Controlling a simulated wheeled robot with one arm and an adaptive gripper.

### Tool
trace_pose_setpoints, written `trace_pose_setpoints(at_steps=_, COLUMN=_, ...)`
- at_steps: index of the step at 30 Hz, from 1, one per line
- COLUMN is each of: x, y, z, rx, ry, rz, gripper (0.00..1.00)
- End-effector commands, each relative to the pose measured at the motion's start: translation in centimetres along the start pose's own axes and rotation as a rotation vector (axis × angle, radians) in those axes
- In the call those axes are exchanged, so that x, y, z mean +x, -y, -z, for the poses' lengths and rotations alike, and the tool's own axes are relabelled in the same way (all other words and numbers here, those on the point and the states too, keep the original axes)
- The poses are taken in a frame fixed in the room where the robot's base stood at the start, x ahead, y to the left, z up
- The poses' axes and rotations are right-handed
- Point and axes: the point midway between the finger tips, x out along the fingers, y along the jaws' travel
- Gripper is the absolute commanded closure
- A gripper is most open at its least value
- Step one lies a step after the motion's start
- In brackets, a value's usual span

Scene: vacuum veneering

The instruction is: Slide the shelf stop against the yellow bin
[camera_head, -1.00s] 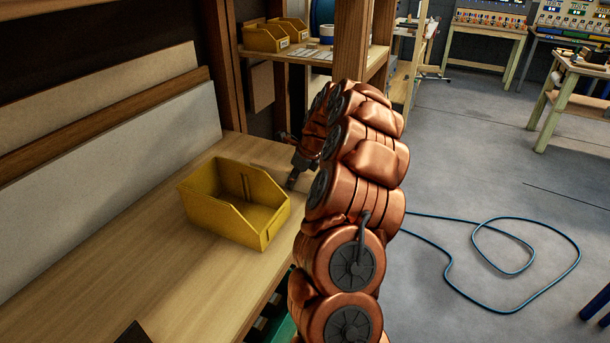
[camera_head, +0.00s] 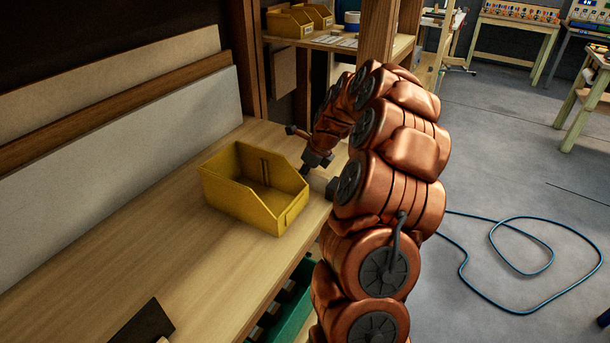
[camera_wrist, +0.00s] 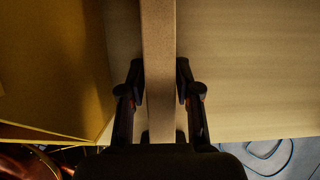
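The yellow bin (camera_head: 252,190) stands upright on the wooden shelf in the head view. In the wrist view the bin (camera_wrist: 50,70) fills the left side. The shelf stop (camera_wrist: 159,50) is a long, narrow, light wooden bar running up the middle of the wrist view, with a gap between it and the bin. My gripper (camera_wrist: 160,78) has one dark finger on each side of the bar, and both tips appear to press on it. In the head view my gripper (camera_head: 306,170) is low, just behind the bin's right corner. The stop is largely hidden there by my arm.
The shelf top (camera_head: 205,265) is clear in front of the bin. Pale panels (camera_head: 120,165) lean along the left side. A wooden post (camera_head: 377,35) rises behind my arm. A dark object (camera_head: 145,325) lies near the shelf's front. A blue hose (camera_head: 530,265) lies on the floor.

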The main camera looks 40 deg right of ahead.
Motion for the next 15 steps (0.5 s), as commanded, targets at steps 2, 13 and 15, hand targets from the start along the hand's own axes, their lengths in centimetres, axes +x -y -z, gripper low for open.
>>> trace_pose_setpoints(at_steps=2, x=0.01, y=0.04, z=0.11, rx=0.001, ry=-0.001, rz=0.0, gripper=0.56)
trace_pose_setpoints(at_steps=13, x=-0.03, y=0.04, z=0.2, rx=0.0, ry=-0.003, rz=-0.001, gripper=0.5)
trace_pose_setpoints(at_steps=15, x=-0.39, y=0.08, z=0.18, rx=0.0, ry=-0.003, rz=0.0, gripper=0.5)
